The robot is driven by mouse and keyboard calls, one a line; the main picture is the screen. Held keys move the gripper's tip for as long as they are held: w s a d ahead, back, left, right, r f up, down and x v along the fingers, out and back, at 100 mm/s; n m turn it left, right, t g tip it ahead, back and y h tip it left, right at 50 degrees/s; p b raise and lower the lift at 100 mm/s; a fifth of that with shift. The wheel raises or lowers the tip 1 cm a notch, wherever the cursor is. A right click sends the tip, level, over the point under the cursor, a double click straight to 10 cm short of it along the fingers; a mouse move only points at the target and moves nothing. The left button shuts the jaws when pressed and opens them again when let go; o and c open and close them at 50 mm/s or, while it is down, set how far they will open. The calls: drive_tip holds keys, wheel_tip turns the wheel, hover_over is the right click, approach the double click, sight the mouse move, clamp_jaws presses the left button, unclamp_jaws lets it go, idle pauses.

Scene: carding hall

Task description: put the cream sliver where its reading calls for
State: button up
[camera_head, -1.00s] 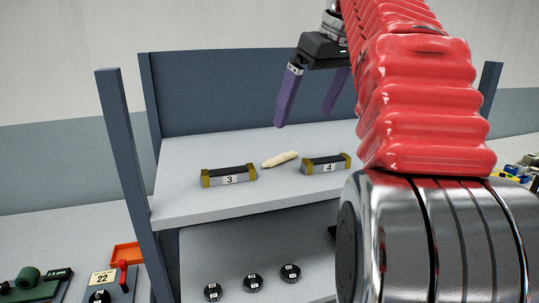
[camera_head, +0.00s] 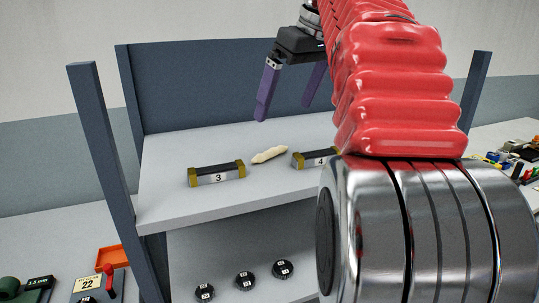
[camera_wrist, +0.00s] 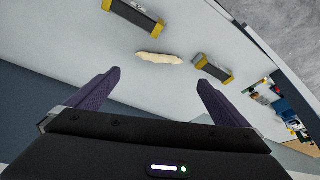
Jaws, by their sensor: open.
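The cream sliver (camera_head: 269,154) lies on the upper shelf (camera_head: 185,150), between a block marked 3 (camera_head: 217,174) and a block marked 4 (camera_head: 314,158). My gripper (camera_head: 286,112) is open and empty, above and behind the sliver. In the wrist view the sliver (camera_wrist: 159,58) shows ahead of my spread purple fingers (camera_wrist: 158,82), apart from them. A block marked 22 (camera_head: 87,284) with a red lever stands at the lower left. No reading shows on the sliver itself.
Several black numbered discs (camera_head: 245,281) stand on the lower shelf. Blue posts (camera_head: 100,150) frame the shelf. Small mixed items (camera_head: 515,155) lie at far right.

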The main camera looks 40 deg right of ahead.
approach(270, 150)
drive_tip(key=x, duration=0.3)
drive_tip(key=shift+s+a, duration=0.1)
drive_tip(key=shift+x, duration=2.6)
drive_tip(key=shift+c, duration=0.5)
drive_tip(key=c, duration=0.7)
drive_tip(key=shift+r, duration=0.1)
drive_tip(key=shift+r, duration=4.9)
